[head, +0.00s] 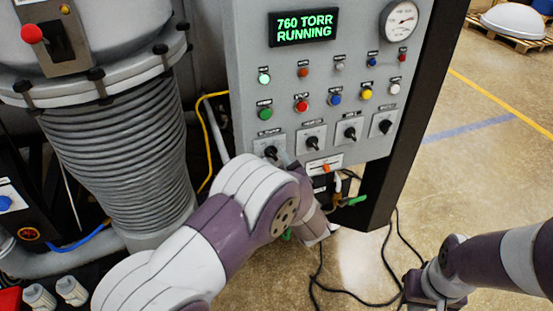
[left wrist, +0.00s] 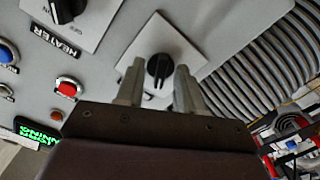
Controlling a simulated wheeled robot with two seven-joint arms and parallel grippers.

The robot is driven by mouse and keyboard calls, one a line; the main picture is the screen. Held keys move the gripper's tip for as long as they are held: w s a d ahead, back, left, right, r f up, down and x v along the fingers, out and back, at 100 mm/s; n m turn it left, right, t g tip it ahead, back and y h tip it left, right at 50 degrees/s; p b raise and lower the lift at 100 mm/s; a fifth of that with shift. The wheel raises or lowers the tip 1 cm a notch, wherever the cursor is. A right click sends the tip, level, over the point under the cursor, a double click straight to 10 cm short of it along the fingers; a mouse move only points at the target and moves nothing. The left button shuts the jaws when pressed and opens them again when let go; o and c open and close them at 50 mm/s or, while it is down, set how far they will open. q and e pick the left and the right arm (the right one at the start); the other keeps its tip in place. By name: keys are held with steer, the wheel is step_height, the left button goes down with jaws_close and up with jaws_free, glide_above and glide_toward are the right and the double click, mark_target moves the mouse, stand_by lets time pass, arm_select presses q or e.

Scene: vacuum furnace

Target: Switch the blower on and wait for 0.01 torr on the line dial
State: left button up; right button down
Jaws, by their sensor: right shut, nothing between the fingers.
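The grey control panel has a row of black rotary knobs on white plates. The leftmost knob (head: 270,152) also shows in the left wrist view (left wrist: 159,69). My left gripper (left wrist: 160,82) is open, its two fingers on either side of this knob with visible gaps. In the head view my left forearm hides most of that gripper. The knob's label is unreadable, so I cannot tell whether it is the blower. The green display (head: 303,27) reads "760 TORR RUNNING". The round dial (head: 400,20) has a red needle. My right gripper (head: 418,291) is shut and empty at the lower right, partly cut off.
Coloured buttons (head: 302,105) fill the panel above the knobs. A ribbed bellows column (head: 120,155) stands left of the panel. Black cables (head: 345,291) lie on the floor below. Open floor lies to the right.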

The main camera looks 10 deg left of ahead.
arm_select(q)
steer(key=shift+s+a, duration=0.1)
jaws_close()
steer(key=shift+m, duration=0.3)
steer(key=m+p, duration=0.3)
steer(key=m, duration=0.2)
steer(key=shift+r+m, duration=0.1)
steer(key=shift+m, duration=0.2)
steer(key=m+p, duration=0.3)
steer(key=m, duration=0.2)
steer(key=shift+m, duration=0.3)
steer(key=shift+f, duration=0.2)
steer(key=shift+s, duration=0.1)
jaws_free()
